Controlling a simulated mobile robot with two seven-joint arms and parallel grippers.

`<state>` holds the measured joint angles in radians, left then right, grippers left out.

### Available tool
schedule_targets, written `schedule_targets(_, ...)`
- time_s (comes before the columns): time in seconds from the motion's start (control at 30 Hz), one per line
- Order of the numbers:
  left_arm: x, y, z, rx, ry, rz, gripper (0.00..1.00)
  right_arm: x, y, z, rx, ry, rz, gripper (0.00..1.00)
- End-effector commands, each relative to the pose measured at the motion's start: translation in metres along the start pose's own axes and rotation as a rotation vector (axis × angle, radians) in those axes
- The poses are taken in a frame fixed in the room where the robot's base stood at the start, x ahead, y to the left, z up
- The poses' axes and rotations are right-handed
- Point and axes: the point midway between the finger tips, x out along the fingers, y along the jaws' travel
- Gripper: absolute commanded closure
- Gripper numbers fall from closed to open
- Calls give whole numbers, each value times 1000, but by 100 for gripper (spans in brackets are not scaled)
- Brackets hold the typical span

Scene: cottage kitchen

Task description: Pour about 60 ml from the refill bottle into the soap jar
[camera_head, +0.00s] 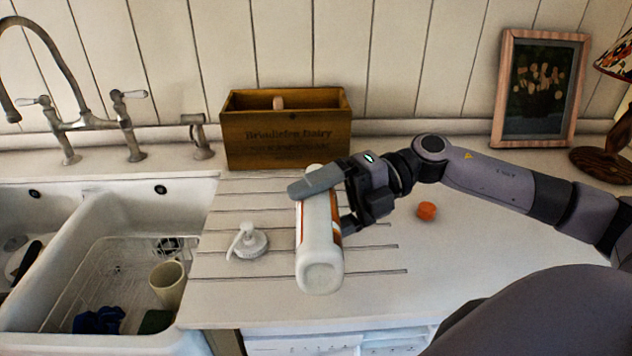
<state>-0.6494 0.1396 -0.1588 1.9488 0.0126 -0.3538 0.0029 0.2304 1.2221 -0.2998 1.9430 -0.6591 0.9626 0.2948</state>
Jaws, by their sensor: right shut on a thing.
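My right gripper (325,203) reaches in from the right and is shut on the refill bottle (319,258), a white bottle with an orange-brown label. The bottle is tilted over the grooved drainboard, its base towards me and its upper end away from me. Its mouth is hidden. No soap jar can be made out; the bottle and gripper block the view behind them. A white pump top (247,241) lies on the drainboard left of the bottle. An orange cap (427,210) lies on the counter to the right. My left gripper is not in view.
A wooden crate (285,138) stands behind the bottle against the panelled wall. At left are a white sink with a wire rack and cream cup (167,284), and a tap (122,125). A picture frame (541,88) and lamp (605,150) stand back right. The front right counter is clear.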

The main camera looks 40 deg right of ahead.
Motion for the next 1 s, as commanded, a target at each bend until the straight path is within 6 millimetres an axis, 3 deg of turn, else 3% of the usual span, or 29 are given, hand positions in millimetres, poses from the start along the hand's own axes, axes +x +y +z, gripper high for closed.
schedule_targets(1.0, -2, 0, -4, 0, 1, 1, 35, -3, 12, -1, 100, 24, 43, 52)
